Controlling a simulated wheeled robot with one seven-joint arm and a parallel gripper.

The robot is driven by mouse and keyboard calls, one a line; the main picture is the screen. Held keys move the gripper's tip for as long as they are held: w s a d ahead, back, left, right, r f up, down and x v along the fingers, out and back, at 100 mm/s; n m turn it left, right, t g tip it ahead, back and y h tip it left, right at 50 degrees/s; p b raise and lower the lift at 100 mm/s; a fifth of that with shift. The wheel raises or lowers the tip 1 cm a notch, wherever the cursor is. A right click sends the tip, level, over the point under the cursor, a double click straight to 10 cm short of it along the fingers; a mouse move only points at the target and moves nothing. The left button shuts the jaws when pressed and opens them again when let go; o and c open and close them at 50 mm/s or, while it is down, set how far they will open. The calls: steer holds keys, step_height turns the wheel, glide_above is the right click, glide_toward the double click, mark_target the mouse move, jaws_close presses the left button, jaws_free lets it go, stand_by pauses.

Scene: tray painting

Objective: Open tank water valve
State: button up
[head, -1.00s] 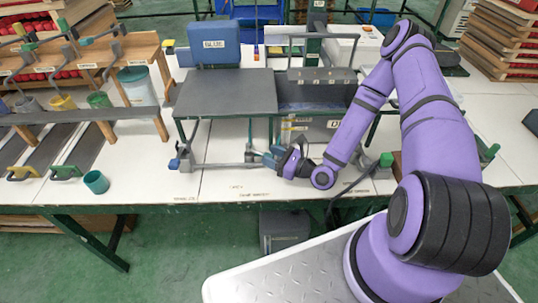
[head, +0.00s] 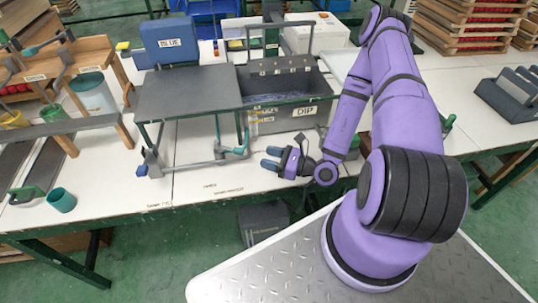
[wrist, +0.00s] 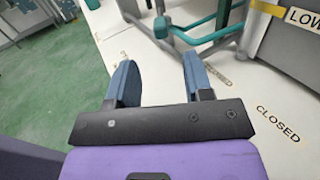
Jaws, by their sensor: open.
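The grey dip tank (head: 285,122), labelled DIP, stands on the white table and holds dark liquid. A grey pipe (head: 190,163) runs low along the table to its left. A teal valve handle (head: 240,146) is at the pipe's right end; a teal handle (wrist: 200,36) also shows in the wrist view, beyond my fingertips. My gripper (head: 269,158) is low over the table's front, right of the handle and apart from it. In the wrist view its blue fingers (wrist: 158,70) are spread with nothing between them. A CLOSED marking (wrist: 278,124) is on the table at right.
A dark-topped stand (head: 187,92) is left of the tank, with a blue BLUE container (head: 169,40) behind. A teal cup (head: 62,200) sits near the left front edge. A grey caddy (head: 510,93) is at right. The table front around my gripper is mostly clear.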

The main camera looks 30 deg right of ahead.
steer(key=shift+r+n, duration=0.1)
steer(key=shift+n, duration=0.3)
steer(key=c, duration=0.6)
steer(key=shift+w+a+r+n+g+y, duration=0.1)
steer(key=shift+n+g+y, duration=0.2)
steer(key=shift+n, duration=0.15)
steer(key=shift+w+a+r+n+g+y, duration=0.1)
steer(key=shift+n+g+y, duration=0.15)
steer(key=shift+n, duration=0.2)
jaws_close()
steer(key=n+g+h, duration=0.6)
steer(key=n+g, duration=0.7)
steer(key=n, duration=2.1)
glide_toward(230, 149)
steer(key=d, duration=0.6)
steer(key=a+x, duration=0.1)
steer(key=x, duration=0.8)
steer(key=shift+s+n, duration=0.3)
steer(key=shift+s, duration=0.05)
